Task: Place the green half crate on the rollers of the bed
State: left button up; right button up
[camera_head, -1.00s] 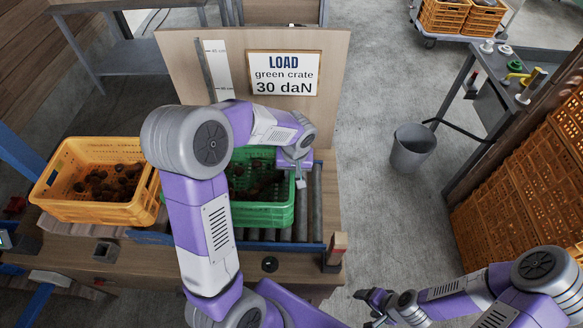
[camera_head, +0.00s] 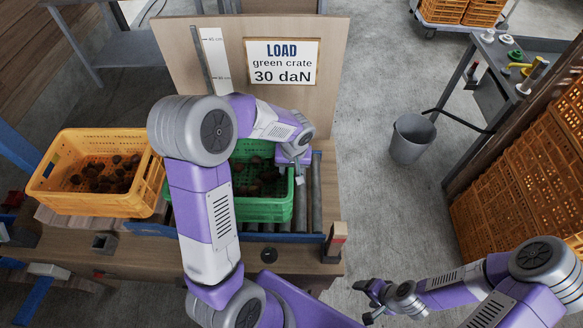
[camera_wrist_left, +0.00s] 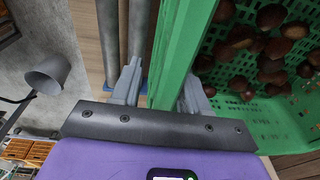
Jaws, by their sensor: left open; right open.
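The green half crate (camera_head: 266,210), with chestnuts inside, sits on the rollers (camera_head: 316,205) of the bed, with bare rollers showing to its right. My left arm hides its left part. My left gripper (camera_head: 300,177) is at the crate's right wall. In the left wrist view, the open fingers of this gripper (camera_wrist_left: 160,90) stand on either side of the green crate wall (camera_wrist_left: 183,45), and bare rollers (camera_wrist_left: 112,40) show beside it. Whether a finger touches the wall is unclear. My right gripper (camera_head: 366,302) is open and empty, low in the head view, away from the bed.
An orange crate (camera_head: 90,208) with chestnuts stands left of the bed. A board with a load sign (camera_head: 281,62) rises behind the rollers. A grey bin (camera_head: 412,138) stands on the floor to the right, and stacked orange crates (camera_head: 510,210) line the right side.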

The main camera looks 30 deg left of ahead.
pick_arm(q)
jog(key=shift+r, duration=0.15)
jog(key=r+p, duration=0.1)
jog(key=r, duration=0.3)
jog(key=d+r+p, duration=0.1)
jog(key=r, duration=0.3)
jog(key=s+r+p, duration=0.1)
jog(key=r, duration=0.3)
jog(key=shift+d, duration=0.15)
jog(key=shift+f, duration=0.1)
